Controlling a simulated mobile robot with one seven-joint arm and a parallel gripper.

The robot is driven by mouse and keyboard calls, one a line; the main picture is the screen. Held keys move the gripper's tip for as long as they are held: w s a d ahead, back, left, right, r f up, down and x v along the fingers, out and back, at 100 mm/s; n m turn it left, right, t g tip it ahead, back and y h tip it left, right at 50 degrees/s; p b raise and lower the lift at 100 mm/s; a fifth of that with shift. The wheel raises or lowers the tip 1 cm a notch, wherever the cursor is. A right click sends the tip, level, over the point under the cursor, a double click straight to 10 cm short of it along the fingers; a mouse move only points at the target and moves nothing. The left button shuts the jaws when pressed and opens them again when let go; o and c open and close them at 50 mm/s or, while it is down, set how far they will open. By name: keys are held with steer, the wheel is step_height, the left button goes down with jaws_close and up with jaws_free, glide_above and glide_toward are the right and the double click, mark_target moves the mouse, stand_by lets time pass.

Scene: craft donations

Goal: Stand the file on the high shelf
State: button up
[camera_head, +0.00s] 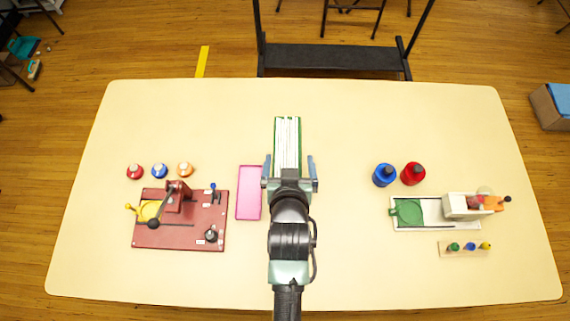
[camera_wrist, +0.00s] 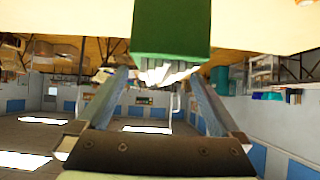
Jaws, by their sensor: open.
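The file (camera_head: 287,135) is a green holder full of white sheets, at the middle of the cream table. My gripper (camera_head: 289,168) is open, its two blue-grey fingers at either side of the file's near end. In the wrist view the green file (camera_wrist: 172,30) shows just beyond and between the fingertips (camera_wrist: 159,72), with white page edges under it. Neither finger clearly presses on it. A black stand with a dark board (camera_head: 332,57) is behind the table; its upper part is out of view, and I cannot tell whether it is the high shelf.
A pink tray (camera_head: 249,192) lies close left of my gripper. A dark red board with a lever press (camera_head: 180,222) and several small pots are farther left. Blue (camera_head: 384,175) and red (camera_head: 413,173) bottles and a white tray device (camera_head: 435,222) are right. The table's back middle is clear.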

mark_target(288, 143)
steer(key=shift+a+p+x, duration=0.2)
steer(key=shift+p+x, duration=0.3)
steer(key=shift+x, duration=3.7)
steer(key=shift+w+r, duration=0.1)
steer(key=shift+r, duration=0.05)
jaws_close()
steer(key=shift+w+r, duration=0.1)
steer(key=shift+r, duration=0.05)
